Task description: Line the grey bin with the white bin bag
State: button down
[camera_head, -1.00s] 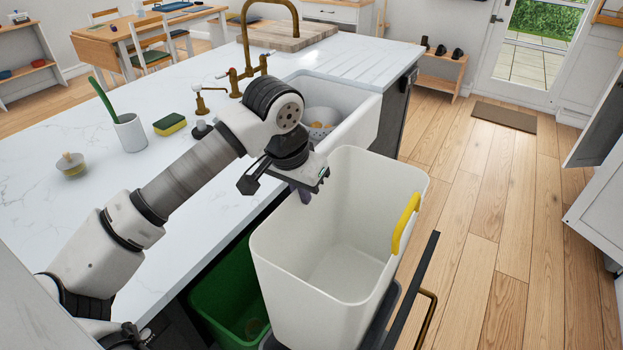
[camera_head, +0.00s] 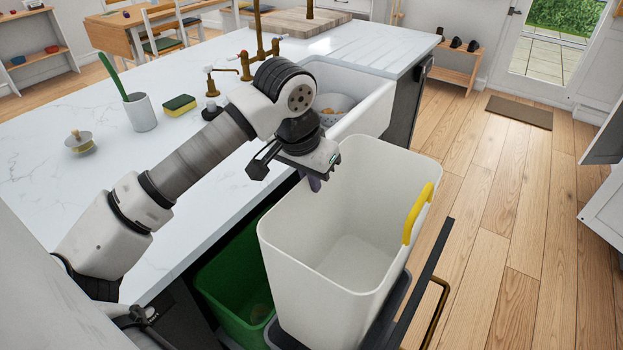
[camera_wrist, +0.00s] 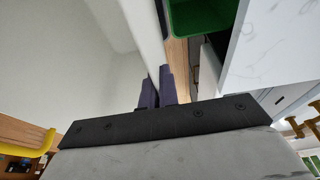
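An off-white, stiff-walled bin (camera_head: 330,260) with a yellow handle (camera_head: 418,212) stands empty and open-topped in the pulled-out drawer. A dark grey tub edge (camera_head: 392,312) shows beneath it; the tub's inside is hidden. I see no separate white bag. My gripper (camera_head: 314,182) is at the left rim of the off-white bin. In the wrist view its two purple fingertips (camera_wrist: 158,88) are close together at the bin wall (camera_wrist: 142,30), apparently one on each side of the rim.
A green bin (camera_head: 240,290) stands left of the off-white bin. The drawer front (camera_head: 428,280) with a brass handle is to the right. The white counter (camera_head: 60,190) and sink (camera_head: 372,110) lie behind and left.

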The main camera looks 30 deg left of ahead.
aim_at(311, 237)
notch_tip(311, 237, down, 37)
jog(key=b, duration=3.6)
jog(key=c, duration=1.6)
grip_release()
jog(key=shift+s+b, duration=0.1)
jog(key=shift+b, duration=0.2)
jog(key=shift+d, duration=0.1)
jog(key=shift+r+p, duration=6.15)
jog(key=shift+r, duration=3.95)
